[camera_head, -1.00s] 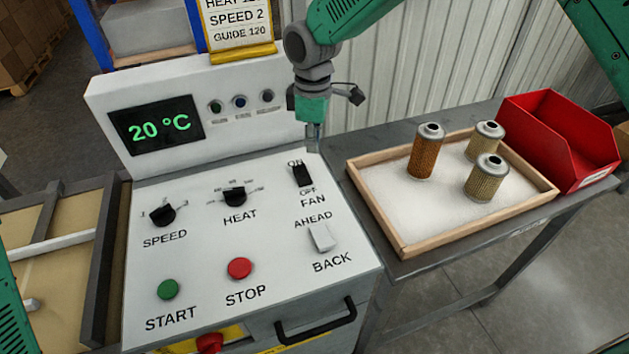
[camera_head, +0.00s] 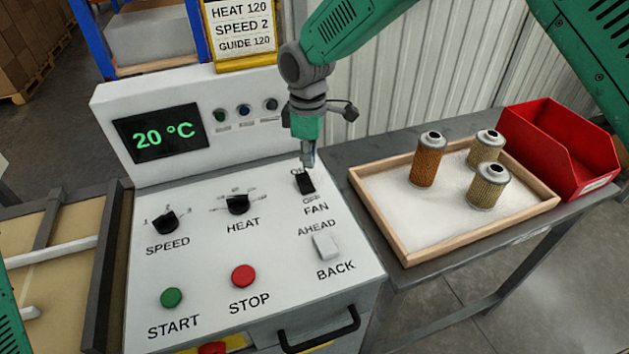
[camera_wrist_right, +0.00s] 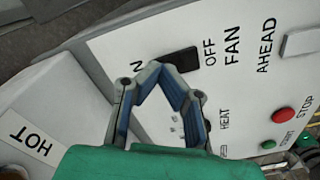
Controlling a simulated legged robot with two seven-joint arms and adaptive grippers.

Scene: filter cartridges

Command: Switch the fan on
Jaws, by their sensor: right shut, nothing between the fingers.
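The black FAN rocker switch (camera_head: 306,184) sits on the white sloped panel (camera_head: 205,250), with ON above it and OFF below. It also shows in the right wrist view (camera_wrist_right: 182,60), just beyond the fingers. My right gripper (camera_head: 308,164) is shut and empty, pointing down at the switch's ON end and partly covering the ON label. In the right wrist view the fingertips (camera_wrist_right: 157,72) are close beside the switch. I cannot tell whether they touch it, nor which way the rocker is tipped. My left gripper is out of view.
SPEED (camera_head: 165,223) and HEAT (camera_head: 238,204) knobs, START (camera_head: 172,298) and STOP (camera_head: 243,276) buttons and an AHEAD/BACK switch (camera_head: 325,247) share the panel. The display (camera_head: 161,133) reads 20 °C. A wooden tray (camera_head: 400,250) with three cartridges and a red bin (camera_head: 556,145) stand right.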

